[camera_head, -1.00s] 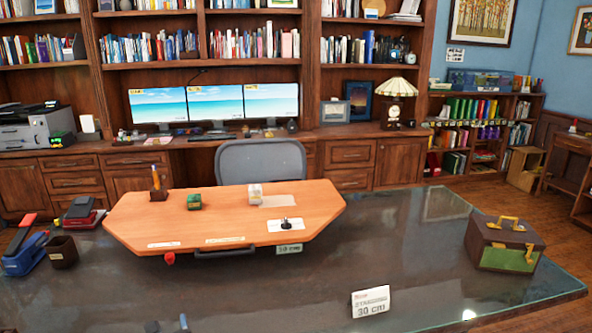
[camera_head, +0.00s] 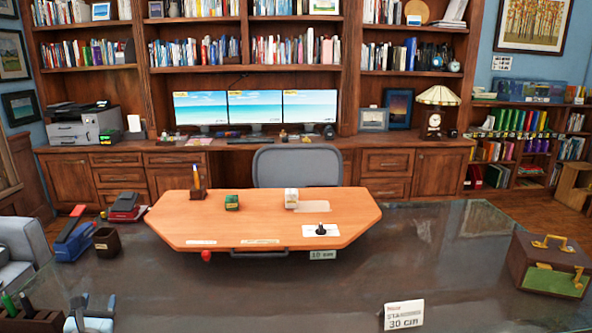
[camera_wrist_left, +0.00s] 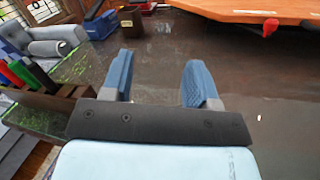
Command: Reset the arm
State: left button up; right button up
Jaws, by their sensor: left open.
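My left gripper (camera_head: 92,304) is at the lower left of the head view, over the near left part of the dark glossy desk (camera_head: 250,290). In the left wrist view, its two blue fingers (camera_wrist_left: 158,75) stand apart with nothing between them. The gripper is open and empty. The right gripper does not show in either view.
A pen holder (camera_wrist_left: 45,105) stands left of the left gripper. A dark cup (camera_head: 107,242) and a blue stapler-like item (camera_head: 72,243) lie beyond it. A raised wooden board (camera_head: 270,220), a white sign (camera_head: 403,315) and a brown-green box (camera_head: 548,265) occupy the desk.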

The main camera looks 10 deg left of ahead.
pick_arm(q)
jog(key=s+d+f+n+g+h, duration=0.3)
jog(key=s+d+f+n, duration=0.1)
jog(key=s+f+n, duration=0.3)
jog(key=s+d+f+n+g+h, duration=0.2)
jog(key=s+d+f+n+g, duration=0.1)
jog(key=s+f+n, duration=0.35)
jog(key=s+d+f+n+g+h, duration=0.3)
jog(key=s+d+n+h, duration=0.2)
jog(key=s+d+n, duration=0.5)
jog(key=s+d+f+n+t, duration=0.15)
jog(key=d+n, duration=0.75)
jog(key=d, duration=1)
notch_tip(320, 180, up, 15)
jog(key=s+t+p, duration=0.1)
jog(key=p, duration=1.6)
jog(key=shift+s+a+f+m+h, duration=0.15)
jog(key=shift+s+a+m+h, duration=0.1)
jog(key=shift+m+h, duration=0.1)
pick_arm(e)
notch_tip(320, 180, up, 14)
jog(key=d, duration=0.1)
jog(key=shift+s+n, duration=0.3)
